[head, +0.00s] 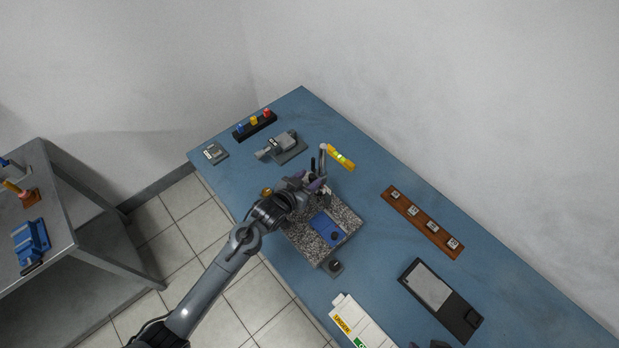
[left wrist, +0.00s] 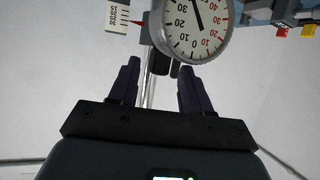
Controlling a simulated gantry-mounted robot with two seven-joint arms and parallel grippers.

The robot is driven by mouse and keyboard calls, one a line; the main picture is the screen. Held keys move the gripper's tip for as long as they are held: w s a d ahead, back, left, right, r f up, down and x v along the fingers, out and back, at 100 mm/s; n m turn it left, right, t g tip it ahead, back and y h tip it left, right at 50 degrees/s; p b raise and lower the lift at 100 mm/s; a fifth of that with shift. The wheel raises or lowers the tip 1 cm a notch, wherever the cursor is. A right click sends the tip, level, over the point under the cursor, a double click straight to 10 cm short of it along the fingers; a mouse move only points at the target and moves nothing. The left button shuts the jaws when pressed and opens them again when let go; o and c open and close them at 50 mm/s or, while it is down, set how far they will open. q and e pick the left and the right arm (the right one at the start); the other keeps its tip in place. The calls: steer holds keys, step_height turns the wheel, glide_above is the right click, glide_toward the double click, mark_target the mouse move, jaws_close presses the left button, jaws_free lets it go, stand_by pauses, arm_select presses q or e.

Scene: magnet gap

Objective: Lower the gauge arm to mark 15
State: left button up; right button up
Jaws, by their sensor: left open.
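The gauge stand has a granite base (head: 345,212) with a blue pad (head: 322,227) on it, and a shiny post (head: 323,158) rises at its far side. In the left wrist view a round dial gauge (left wrist: 196,25) hangs at the top, its white face towards me. A white scale strip (left wrist: 117,17) with a red pointer (left wrist: 135,22) sits left of it; its marks are too small to read. My left gripper (head: 316,182) is at the post. In the left wrist view its dark fingers (left wrist: 160,75) are apart, with the post and dark parts showing between them. The arm's clamp is mostly hidden.
A yellow level (head: 341,157) lies behind the stand. A grey device (head: 284,146) and a black rack with coloured knobs (head: 255,125) are farther left. A wooden strip with small blocks (head: 421,222), a black case (head: 440,300) and a white box (head: 362,325) are to the right.

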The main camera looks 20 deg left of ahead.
arm_select(q)
steer(key=shift+w+d+f, duration=0.15)
steer(key=shift+w+f, duration=0.05)
steer(key=shift+w, duration=0.35)
jaws_close()
